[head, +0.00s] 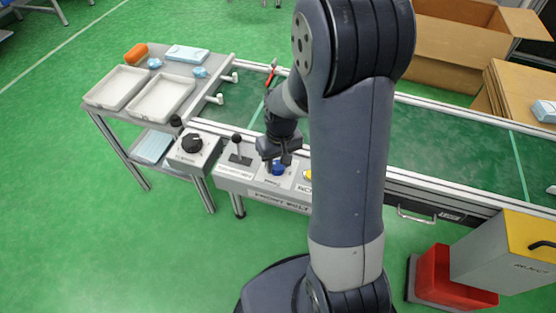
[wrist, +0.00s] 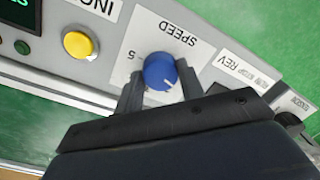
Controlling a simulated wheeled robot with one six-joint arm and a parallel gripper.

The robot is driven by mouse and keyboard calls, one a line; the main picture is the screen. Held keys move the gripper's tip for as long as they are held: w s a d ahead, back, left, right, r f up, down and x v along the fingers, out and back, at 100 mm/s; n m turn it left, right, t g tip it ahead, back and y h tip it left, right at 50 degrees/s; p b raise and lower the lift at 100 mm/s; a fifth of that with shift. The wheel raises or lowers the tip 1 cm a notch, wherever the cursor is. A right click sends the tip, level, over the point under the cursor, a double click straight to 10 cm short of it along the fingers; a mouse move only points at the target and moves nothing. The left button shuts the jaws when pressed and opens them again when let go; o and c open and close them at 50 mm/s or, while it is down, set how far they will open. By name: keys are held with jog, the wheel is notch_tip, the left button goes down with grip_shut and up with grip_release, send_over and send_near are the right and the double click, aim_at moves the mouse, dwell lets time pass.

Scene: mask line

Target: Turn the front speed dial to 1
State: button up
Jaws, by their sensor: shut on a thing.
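The front speed dial is a round blue knob (wrist: 160,70) on a white plate marked SPEED, on the front panel of the conveyor. It also shows in the head view (head: 278,168), below my gripper. My gripper (wrist: 158,88) has one finger on each side of the knob and is shut on it. A white pointer line on the knob points to the lower right in the wrist view. A "5" shows on the plate beside the knob; the other scale marks are hidden or too small to read.
A yellow button (wrist: 78,44) sits beside the dial plate. On the other side are a plate marked REV and a black-knobbed lever (head: 237,140). A grey box with a black rotary knob (head: 192,143) stands farther left. The green conveyor belt (head: 440,140) runs behind the panel.

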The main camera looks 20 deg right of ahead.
jog(key=shift+n, duration=1.2)
jog(key=o, duration=1)
jog(key=r+p, duration=0.1)
jog(key=r, duration=0.2)
jog(key=r+p, duration=0.1)
jog(key=r, duration=0.7)
jog(key=shift+w+d+p, duration=0.1)
jog(key=shift+d+p, duration=0.15)
jog(key=shift+p, duration=0.15)
jog(key=shift+f, duration=0.2)
